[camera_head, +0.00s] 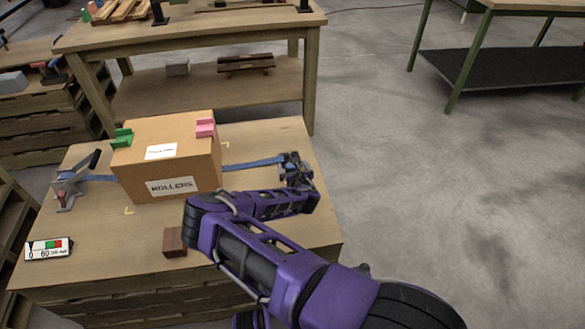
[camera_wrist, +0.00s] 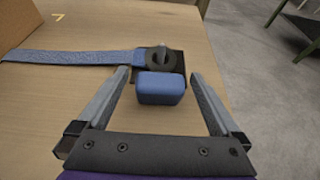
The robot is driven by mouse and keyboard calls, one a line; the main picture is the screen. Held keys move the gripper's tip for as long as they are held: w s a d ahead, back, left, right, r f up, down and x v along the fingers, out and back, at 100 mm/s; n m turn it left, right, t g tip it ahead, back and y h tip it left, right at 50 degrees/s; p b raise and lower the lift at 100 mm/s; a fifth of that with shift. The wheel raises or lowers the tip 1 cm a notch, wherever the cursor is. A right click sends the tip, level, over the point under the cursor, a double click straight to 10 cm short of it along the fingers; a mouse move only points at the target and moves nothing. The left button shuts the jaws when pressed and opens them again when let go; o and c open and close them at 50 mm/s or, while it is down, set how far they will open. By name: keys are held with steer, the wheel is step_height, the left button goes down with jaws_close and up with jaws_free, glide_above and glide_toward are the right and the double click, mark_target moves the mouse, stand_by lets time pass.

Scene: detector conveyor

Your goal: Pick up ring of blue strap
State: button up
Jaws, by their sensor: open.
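The blue strap (camera_head: 252,163) runs across the table to the right of the cardboard box, and in the wrist view (camera_wrist: 80,56) it comes in from the left. My gripper (camera_wrist: 159,76) is open, one finger on each side of the blue block, with gaps on both sides. In the head view my gripper (camera_head: 293,168) largely covers the ring's place.
The cardboard box (camera_head: 190,160) labelled ROLLERS stands on the table (camera_head: 100,225), with green (camera_head: 122,138) and pink (camera_head: 205,128) corner pieces. A grey clamp-like device (camera_head: 70,185) is at the left. A brown block (camera_head: 174,242) and a gauge (camera_head: 48,249) lie in front.

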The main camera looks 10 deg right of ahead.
steer(key=shift+c, duration=0.3)
steer(key=shift+r, duration=0.1)
jaws_close()
